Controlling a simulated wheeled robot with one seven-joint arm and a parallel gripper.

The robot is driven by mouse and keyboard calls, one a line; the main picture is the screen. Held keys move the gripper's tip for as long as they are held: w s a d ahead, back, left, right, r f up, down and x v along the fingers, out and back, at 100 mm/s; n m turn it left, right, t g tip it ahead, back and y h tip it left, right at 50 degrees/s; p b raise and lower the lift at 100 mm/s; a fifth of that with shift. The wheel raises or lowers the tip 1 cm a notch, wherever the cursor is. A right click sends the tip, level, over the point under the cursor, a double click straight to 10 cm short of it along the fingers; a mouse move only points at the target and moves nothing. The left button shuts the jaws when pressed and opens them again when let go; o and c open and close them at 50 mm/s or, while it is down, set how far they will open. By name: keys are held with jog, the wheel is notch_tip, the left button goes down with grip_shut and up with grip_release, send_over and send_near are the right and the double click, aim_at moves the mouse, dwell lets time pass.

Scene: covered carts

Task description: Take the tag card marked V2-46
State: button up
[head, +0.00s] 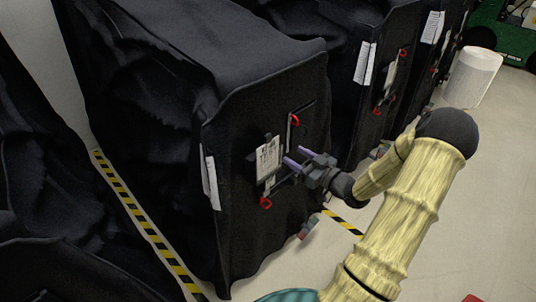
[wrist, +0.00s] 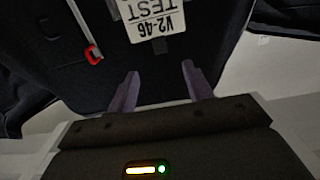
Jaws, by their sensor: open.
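The tag card (head: 268,157) hangs on the front of the nearest black covered cart (head: 285,225). In the wrist view the white card (wrist: 157,18) appears upside down at the top edge, partly cut off, and reads V2-46 TEST. My gripper (head: 290,168) is just in front of the cart face, to the right of and slightly below the card. In the wrist view its two purple fingers (wrist: 160,82) are spread with nothing between them. The card lies beyond the fingertips; I cannot tell the exact gap.
Red-ended hooks or handles show near the card, one above right (head: 294,120) and one below (head: 265,203). More covered carts with papers (head: 364,64) stand to the right. Yellow-black tape (head: 150,232) marks the floor. A white cylinder (head: 472,78) stands at the far right. Pale floor is open at lower right.

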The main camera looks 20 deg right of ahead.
aim_at(269, 138)
jog(key=p+x, duration=0.1)
jog(key=x, duration=0.7)
jog(key=shift+p, duration=0.4)
jog(key=shift+w+a+r, duration=0.1)
jog(key=shift+w, duration=0.15)
jog(key=p+x, duration=0.2)
jog(key=x, duration=0.2)
jog(key=shift+w+r, duration=0.15)
jog(key=shift+w, duration=0.2)
grip_shut()
